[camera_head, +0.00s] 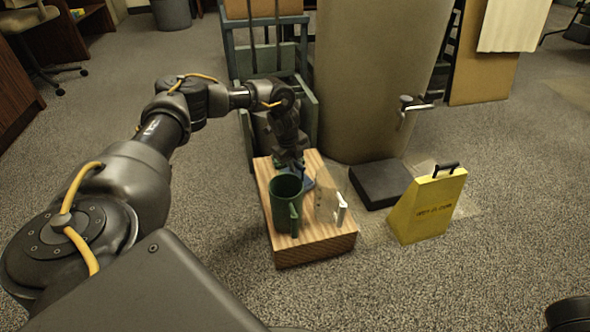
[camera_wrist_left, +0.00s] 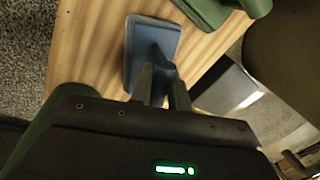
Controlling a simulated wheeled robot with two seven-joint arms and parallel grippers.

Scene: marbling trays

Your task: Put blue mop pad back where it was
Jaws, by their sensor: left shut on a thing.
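The blue mop pad (camera_wrist_left: 140,62) is a flat blue-grey plate with an upright grip in the left wrist view. In the head view only a small blue part (camera_head: 308,184) shows behind the green mug. My left gripper (camera_head: 291,163) is shut on the pad's grip, and its fingers (camera_wrist_left: 161,80) show in the left wrist view. The pad is at the far part of the wooden block (camera_head: 318,248), flat over its top; I cannot tell whether it touches the wood.
A dark green mug (camera_head: 285,208) and a clear container with a white handle (camera_head: 340,209) stand on the block close to the pad. A yellow wedge-shaped sign (camera_head: 425,207), a black slab (camera_head: 381,184) and a large beige tank (camera_head: 370,80) stand right. A blue-grey cart (camera_head: 309,115) is behind.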

